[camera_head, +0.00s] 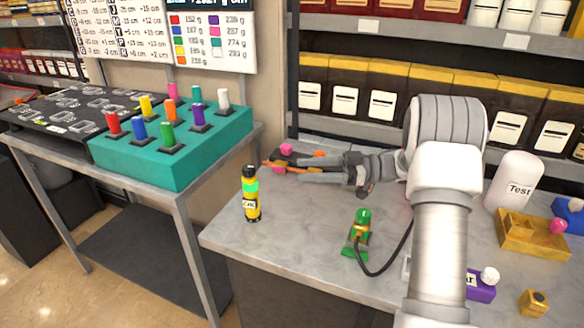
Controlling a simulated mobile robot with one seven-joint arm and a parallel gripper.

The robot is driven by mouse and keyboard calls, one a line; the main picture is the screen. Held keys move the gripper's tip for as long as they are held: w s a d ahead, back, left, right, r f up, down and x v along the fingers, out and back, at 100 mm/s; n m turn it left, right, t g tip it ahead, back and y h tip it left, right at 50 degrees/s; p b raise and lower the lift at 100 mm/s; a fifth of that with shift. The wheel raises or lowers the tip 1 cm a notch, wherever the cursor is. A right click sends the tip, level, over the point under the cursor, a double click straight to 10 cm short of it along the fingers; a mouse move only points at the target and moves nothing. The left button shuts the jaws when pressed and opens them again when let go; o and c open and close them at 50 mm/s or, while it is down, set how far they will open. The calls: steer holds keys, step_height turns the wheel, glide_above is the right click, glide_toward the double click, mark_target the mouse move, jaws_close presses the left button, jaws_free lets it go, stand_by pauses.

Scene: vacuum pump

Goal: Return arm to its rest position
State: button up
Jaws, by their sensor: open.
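My gripper (302,170) is over the back left part of the grey counter (300,232), with its grey fingers pointing left. The fingers are open. Small orange, pink and dark items (287,149) show around the fingertips; I cannot tell whether any touches them. My white arm rises from the bottom right and bends left at a large ribbed joint. A green pump-like device (361,228) with a black hose stands on the counter in front of the gripper. The arm hides part of the counter and the hose's far end.
A yellow and black cylinder (250,196) stands near the counter's left edge. At right are a white "Test" bottle (515,181), a yellow box (532,234) and a purple block (481,287). A teal block with coloured pegs (150,160) sits on the left table. Stocked shelves stand behind.

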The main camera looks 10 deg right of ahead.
steer(key=shift+d, duration=0.2)
steer(key=shift+r, duration=0.1)
steer(key=w+a+r+m+t+h+p, duration=0.1)
steer(key=w+r+m+t+h+p, duration=0.2)
steer(key=r, duration=0.4)
steer(key=w+r+t+h, duration=0.3)
steer(key=w+r+t, duration=0.2)
steer(key=r+t, duration=0.15)
steer(key=s+d+r+m+t+h+p, duration=0.35)
steer(key=r+m+h, duration=0.35)
steer(key=r+h, duration=0.35)
steer(key=s+a+f+m+g+p, duration=0.1)
steer(key=s+f+m+g, duration=0.1)
steer(key=s, duration=0.9)
steer(key=s+a+f+m+g+h+p, duration=0.1)
steer(key=s+g, duration=0.4)
steer(key=s, duration=0.6)
steer(key=s+a+f+m+g+p, duration=0.3)
steer(key=s+f, duration=0.1)
steer(key=s, duration=0.8)
steer(key=shift+f+g, duration=0.15)
steer(key=shift+g, duration=0.15)
